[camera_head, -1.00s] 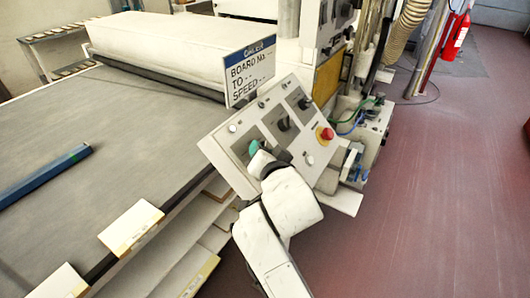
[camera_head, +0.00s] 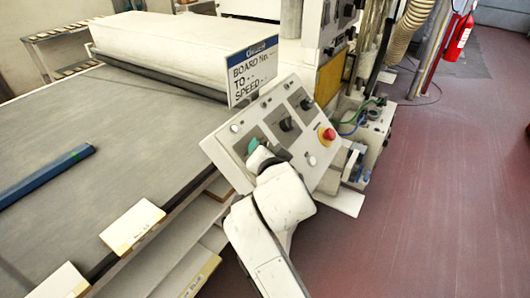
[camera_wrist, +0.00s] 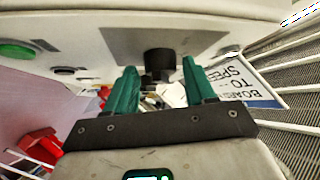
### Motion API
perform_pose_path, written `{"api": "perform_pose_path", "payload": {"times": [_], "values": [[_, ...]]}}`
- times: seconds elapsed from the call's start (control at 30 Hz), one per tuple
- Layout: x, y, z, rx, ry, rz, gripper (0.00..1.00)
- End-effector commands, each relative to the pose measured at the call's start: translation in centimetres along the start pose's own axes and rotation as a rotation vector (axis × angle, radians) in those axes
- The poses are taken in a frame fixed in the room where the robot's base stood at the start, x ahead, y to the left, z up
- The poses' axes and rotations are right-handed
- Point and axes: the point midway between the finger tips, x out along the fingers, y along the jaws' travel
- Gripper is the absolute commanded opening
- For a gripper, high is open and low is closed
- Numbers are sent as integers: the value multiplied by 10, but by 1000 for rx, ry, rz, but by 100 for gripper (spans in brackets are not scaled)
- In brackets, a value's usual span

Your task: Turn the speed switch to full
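A pale sloped control panel (camera_head: 225,160) stands beside the conveyor. It carries dark knobs on grey plates: a middle knob (camera_head: 285,124) and an upper right knob (camera_head: 305,103). My gripper (camera_head: 254,150) is at the lower left plate of the panel and hides any knob there. In the wrist view, my gripper's two teal fingers (camera_wrist: 160,82) are open and apart. A black knob (camera_wrist: 160,62) on a grey plate lies between and just beyond the fingertips. I cannot tell whether they touch it. The knob settings and labels are not readable.
A red mushroom button (camera_head: 327,134) sits at the panel's right. A sign (camera_head: 252,72) reading BOARD No., TO, SPEED stands behind the panel. The conveyor (camera_head: 90,125) lies left, with a blue bar (camera_head: 45,177) on it. The red floor at right is open.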

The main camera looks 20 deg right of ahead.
Motion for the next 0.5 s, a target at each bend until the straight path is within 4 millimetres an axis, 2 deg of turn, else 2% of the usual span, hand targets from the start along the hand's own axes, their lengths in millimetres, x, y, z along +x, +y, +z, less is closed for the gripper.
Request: {"api": "perform_pose_path", "payload": {"times": [0.1,0.33,0.5], "values": [[0,0,0,0,1,-1,63],[-1,-1,0,0,1,-2,63],[-15,-1,1,-1,1,-4,63]]}}
